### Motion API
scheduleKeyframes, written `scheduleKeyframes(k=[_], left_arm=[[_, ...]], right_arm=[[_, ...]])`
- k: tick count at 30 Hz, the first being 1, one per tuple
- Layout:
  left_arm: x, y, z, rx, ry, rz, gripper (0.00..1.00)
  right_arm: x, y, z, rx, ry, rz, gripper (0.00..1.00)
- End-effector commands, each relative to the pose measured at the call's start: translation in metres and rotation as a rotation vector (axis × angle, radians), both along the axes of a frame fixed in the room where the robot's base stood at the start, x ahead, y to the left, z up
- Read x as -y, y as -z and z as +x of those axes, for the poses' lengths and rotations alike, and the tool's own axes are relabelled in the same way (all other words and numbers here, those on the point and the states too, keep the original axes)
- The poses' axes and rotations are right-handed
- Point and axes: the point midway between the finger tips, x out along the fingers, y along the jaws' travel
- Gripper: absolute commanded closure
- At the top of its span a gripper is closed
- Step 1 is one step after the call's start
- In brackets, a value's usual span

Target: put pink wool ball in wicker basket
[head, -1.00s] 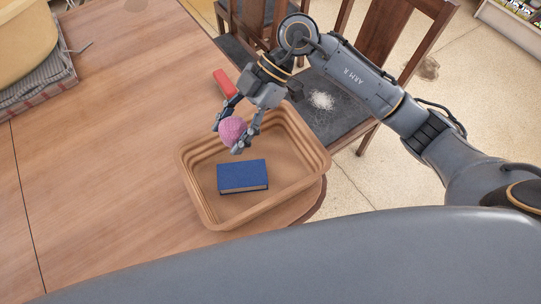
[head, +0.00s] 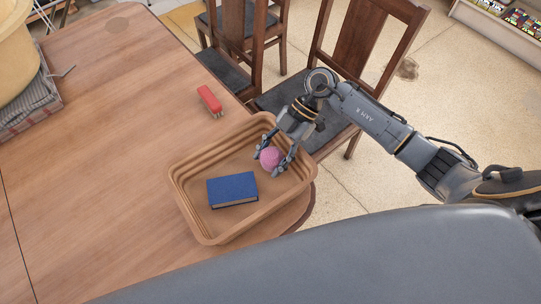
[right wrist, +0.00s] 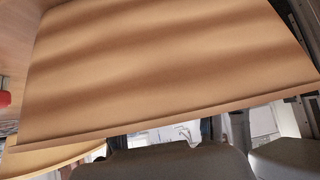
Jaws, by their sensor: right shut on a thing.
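The pink wool ball (head: 270,158) is between the fingers of my right gripper (head: 271,166), which is shut on it. Ball and gripper are over the right inner part of the wicker basket (head: 190,214), a tan tray-like box with ribbed walls on the table. I cannot tell whether the ball touches the basket floor. The right wrist view is filled by a tan ribbed surface (right wrist: 165,70), seemingly the basket's wall; the ball and the fingertips do not show there. My left gripper is in no view.
A blue book (head: 232,189) lies in the basket, left of the ball. A red stapler-like object (head: 209,101) lies on the table (head: 110,150) behind the basket. Wooden chairs (head: 365,42) stand beyond the table's right edge. The table's middle is clear.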

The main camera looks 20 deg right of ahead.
Motion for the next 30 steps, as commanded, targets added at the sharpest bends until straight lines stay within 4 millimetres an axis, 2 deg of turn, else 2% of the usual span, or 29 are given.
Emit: scheduleKeyframes(k=[8, 22, 23, 24, 26, 30], left_arm=[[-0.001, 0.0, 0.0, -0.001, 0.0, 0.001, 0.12], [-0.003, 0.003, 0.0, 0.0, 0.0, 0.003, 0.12], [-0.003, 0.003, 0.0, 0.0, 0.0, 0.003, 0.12], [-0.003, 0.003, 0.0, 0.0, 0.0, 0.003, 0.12], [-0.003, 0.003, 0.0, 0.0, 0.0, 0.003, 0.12], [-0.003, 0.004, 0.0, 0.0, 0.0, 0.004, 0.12]], right_arm=[[0.0, 0.001, 0.0, 0.001, -0.001, 0.0, 0.83], [0.001, 0.015, -0.001, -0.003, 0.001, -0.005, 0.83], [0.001, 0.015, -0.001, -0.005, 0.001, -0.005, 0.43], [0.001, 0.016, -0.001, -0.005, 0.0, -0.006, 0.35], [0.001, 0.016, -0.002, -0.006, 0.0, -0.007, 0.24], [0.001, 0.018, -0.003, -0.009, -0.001, -0.008, 0.24]])
